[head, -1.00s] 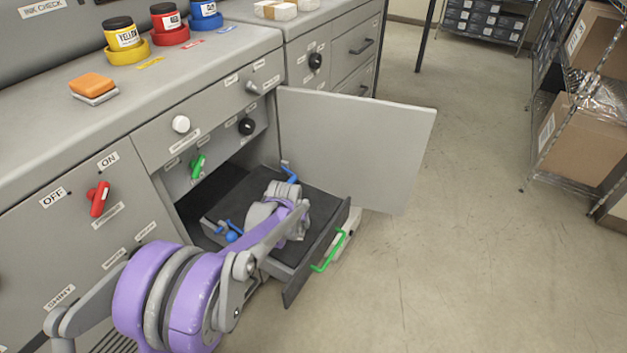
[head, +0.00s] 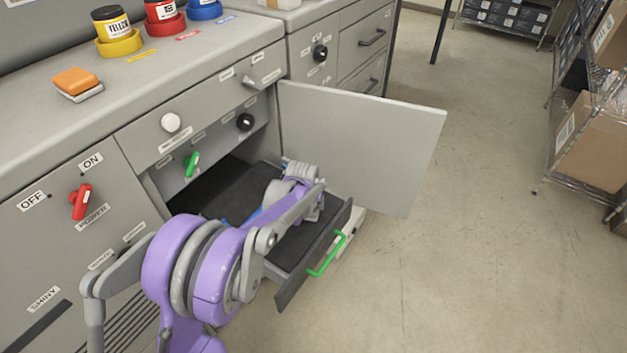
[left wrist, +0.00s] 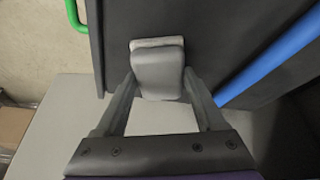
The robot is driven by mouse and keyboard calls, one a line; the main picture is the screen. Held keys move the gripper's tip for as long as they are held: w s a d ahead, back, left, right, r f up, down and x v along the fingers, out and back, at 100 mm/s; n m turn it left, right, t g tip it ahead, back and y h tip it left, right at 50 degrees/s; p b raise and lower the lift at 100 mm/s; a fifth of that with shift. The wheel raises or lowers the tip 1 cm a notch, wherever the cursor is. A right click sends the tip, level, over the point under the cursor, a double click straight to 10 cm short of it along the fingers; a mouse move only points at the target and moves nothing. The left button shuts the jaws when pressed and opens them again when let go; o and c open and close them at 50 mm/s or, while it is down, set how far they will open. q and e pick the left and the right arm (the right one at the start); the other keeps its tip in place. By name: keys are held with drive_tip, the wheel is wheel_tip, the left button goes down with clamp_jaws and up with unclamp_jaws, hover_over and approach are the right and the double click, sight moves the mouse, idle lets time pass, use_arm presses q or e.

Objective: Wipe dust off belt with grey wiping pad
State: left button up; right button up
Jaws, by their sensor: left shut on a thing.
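My left gripper (left wrist: 159,84) is shut on a grey pad (left wrist: 158,66), which shows between its fingers in the left wrist view. The pad is over the dark belt (left wrist: 220,35); I cannot tell whether it touches. In the head view the dark belt surface (head: 236,190) lies on the pulled-out unit with a green handle (head: 327,257). My left arm reaches over it and hides the pad and fingertips there. A blue bar (left wrist: 272,60) crosses beside the gripper in the left wrist view. Dust is not clear to see. My right gripper is not in view.
An open cabinet door (head: 365,145) stands behind and right of the pulled-out unit. A red switch (head: 80,202), a green knob (head: 191,163) and a white knob (head: 171,122) are on the front. An orange pad (head: 75,80) lies on the counter.

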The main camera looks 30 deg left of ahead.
use_arm(q)
drive_tip(key=shift+w+r, duration=0.25)
drive_tip(key=shift+w, duration=0.05)
drive_tip(key=r, duration=0.1)
drive_tip(key=r+p, duration=0.2)
drive_tip(key=shift+s+r, duration=0.25)
drive_tip(key=shift+w+r+p, duration=0.1)
drive_tip(key=shift+r+p, duration=1.2)
drive_tip(key=shift+r, duration=0.75)
